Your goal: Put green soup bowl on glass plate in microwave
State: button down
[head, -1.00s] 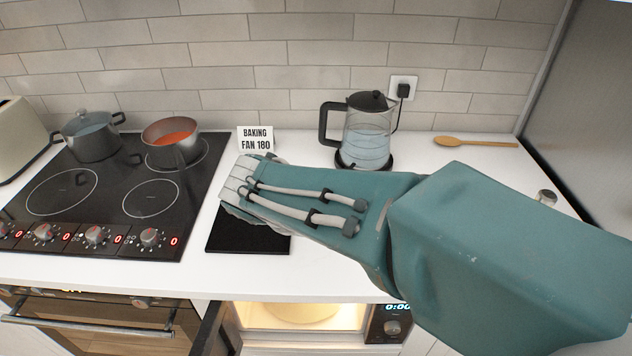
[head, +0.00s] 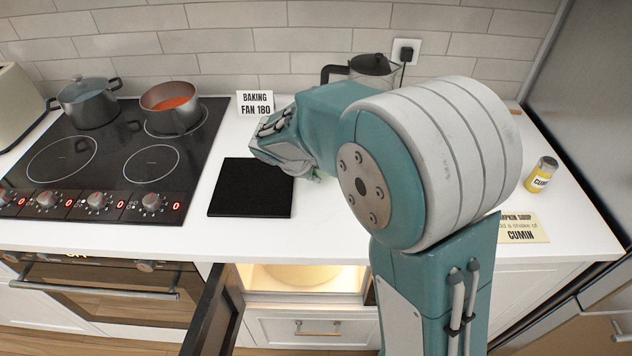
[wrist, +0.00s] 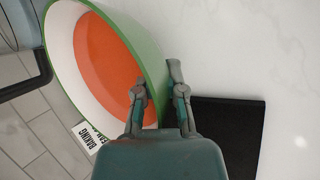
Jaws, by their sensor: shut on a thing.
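The green soup bowl (wrist: 150,45) is green outside and white inside, with orange soup in it. In the wrist view my gripper (wrist: 160,98) is shut on its rim. In the head view only a sliver of green (head: 316,175) shows below my wrist; my arm hides the rest. My gripper is at the right of the black mat, over the back of the counter. The microwave (head: 345,280) is below the counter with its dark door (head: 214,312) open and its inside lit. A pale round plate (head: 300,274) shows in it, partly cut off by the counter edge.
A black mat (head: 250,190) lies left of my arm. A kettle (head: 372,64) stands behind my arm, partly hidden. A cumin jar (head: 541,174) and a note card (head: 524,230) are at the right. Pots stand on the hob (head: 110,160) at the left.

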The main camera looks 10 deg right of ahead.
aim_at(322, 187)
jog(key=shift+w+f, duration=0.2)
jog(key=shift+f, duration=1.45)
jog(key=shift+f, duration=0.1)
jog(key=c, duration=0.7)
grip_release()
jog(key=v, duration=1.2)
jog(key=shift+s, duration=0.1)
